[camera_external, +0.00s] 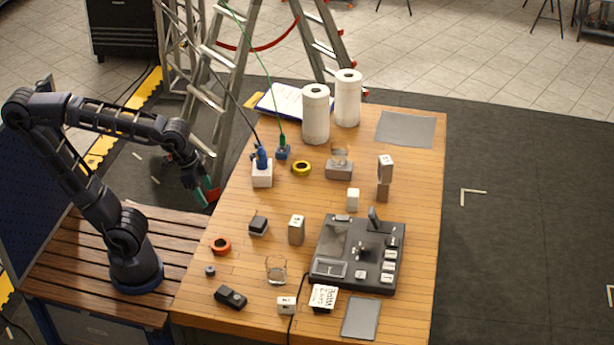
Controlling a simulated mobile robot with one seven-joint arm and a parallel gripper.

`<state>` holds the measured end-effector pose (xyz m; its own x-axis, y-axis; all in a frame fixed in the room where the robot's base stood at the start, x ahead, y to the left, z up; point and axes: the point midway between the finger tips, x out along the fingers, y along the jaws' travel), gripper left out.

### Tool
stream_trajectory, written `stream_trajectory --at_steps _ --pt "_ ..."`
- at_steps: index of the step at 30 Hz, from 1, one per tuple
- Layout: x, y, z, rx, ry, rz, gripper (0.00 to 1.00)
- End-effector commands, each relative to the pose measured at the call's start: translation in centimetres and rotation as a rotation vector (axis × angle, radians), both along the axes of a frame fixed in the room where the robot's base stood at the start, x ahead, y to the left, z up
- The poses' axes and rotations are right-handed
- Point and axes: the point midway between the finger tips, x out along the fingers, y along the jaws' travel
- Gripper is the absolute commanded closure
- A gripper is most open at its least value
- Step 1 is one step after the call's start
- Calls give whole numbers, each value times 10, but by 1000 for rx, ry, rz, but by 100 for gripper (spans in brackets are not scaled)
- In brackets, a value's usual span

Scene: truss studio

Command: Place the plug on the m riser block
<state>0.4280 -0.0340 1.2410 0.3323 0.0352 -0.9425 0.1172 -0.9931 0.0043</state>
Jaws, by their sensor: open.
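A blue plug (262,158) with a dark cable stands upright on a white block (262,177) near the table's left edge. A second blue plug-like piece (283,153), on a green cable, is just behind it to the right. Which one the task means I cannot tell. No letter m is readable; candidate riser blocks include the white block, a grey block (339,170) bearing a glass, and a grey-brown upright block (296,231). My gripper (207,193) is open and seems empty, pointing down left of the table, apart from both plugs.
Cables rise past the ladder (225,75).

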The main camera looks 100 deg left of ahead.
Motion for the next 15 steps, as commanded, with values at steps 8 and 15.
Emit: stream_trajectory --at_steps 8,15 --pt "-43 -41 -14 6 -53 -105 37" --pt "-49 -46 -17 6 -60 -118 37"
